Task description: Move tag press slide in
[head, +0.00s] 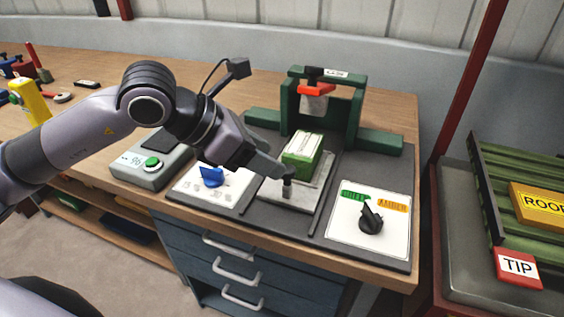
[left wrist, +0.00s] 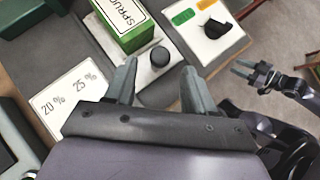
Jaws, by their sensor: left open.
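The tag press (head: 325,105) is a green frame with a red-orange part and a pale block under its top bar. In front of it lies the pale grey slide (head: 300,205), outside the frame, carrying a green block (head: 302,154) with a white label. The left wrist view shows the block (left wrist: 120,22) lettered "SPRUC". A dark round knob (left wrist: 159,57) stands at the slide's front. My left gripper (left wrist: 160,66) is open, its fingers on either side of the knob; contact is not visible. My right gripper (left wrist: 242,69) shows small in the left wrist view, fingers apart and empty.
A percent card with a blue dial (head: 211,177) lies left of the slide, and a green/amber card with a black selector (head: 371,217) right. A grey box with a green button (head: 152,163) stands farther left. A tray of green slats (head: 500,165) is at far right.

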